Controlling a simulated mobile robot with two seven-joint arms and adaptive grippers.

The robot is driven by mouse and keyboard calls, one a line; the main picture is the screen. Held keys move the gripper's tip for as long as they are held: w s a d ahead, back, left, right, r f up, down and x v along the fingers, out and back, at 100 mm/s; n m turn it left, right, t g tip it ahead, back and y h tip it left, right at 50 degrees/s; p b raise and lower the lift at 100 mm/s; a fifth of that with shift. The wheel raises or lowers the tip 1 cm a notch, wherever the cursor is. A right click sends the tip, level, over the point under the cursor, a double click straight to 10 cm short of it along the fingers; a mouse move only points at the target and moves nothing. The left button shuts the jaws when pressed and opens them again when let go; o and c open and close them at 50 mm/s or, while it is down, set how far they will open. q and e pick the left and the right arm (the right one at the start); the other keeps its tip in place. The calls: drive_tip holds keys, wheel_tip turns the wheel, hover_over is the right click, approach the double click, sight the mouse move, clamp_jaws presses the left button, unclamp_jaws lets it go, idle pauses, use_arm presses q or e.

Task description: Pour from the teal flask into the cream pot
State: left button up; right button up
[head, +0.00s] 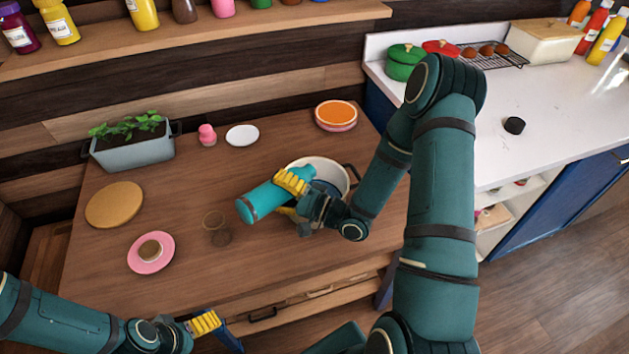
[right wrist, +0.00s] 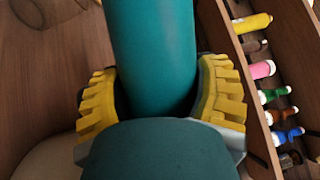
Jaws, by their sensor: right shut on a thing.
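The teal flask (head: 262,201) is tilted far over, close to lying level, above the wooden table. My right gripper (head: 285,196) is shut around its middle; the right wrist view shows yellow fingers on both sides of the flask (right wrist: 155,50). The cream pot (head: 337,170) stands on the table behind the gripper, with a dark handle at its right. The flask's right end is over the pot's left side; its left end points to the front left. I cannot see any liquid flowing. My left gripper (head: 205,322) is low at the table's front edge, apart from these things; its opening is unclear.
A clear glass (head: 213,220) stands left of the flask. A pink saucer with a cup (head: 151,266), a cork mat (head: 114,204), a planter (head: 131,153), a pink shaker (head: 207,135), a white plate (head: 242,135) and orange-topped dishes (head: 336,115) stand around the table.

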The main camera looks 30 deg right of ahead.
drive_tip(key=shift+w+d+m+t, duration=0.1)
drive_tip(key=shift+d+m+t, duration=0.2)
drive_tip(key=shift+m, duration=0.6)
idle(0.7)
drive_tip(key=shift+r, duration=0.15)
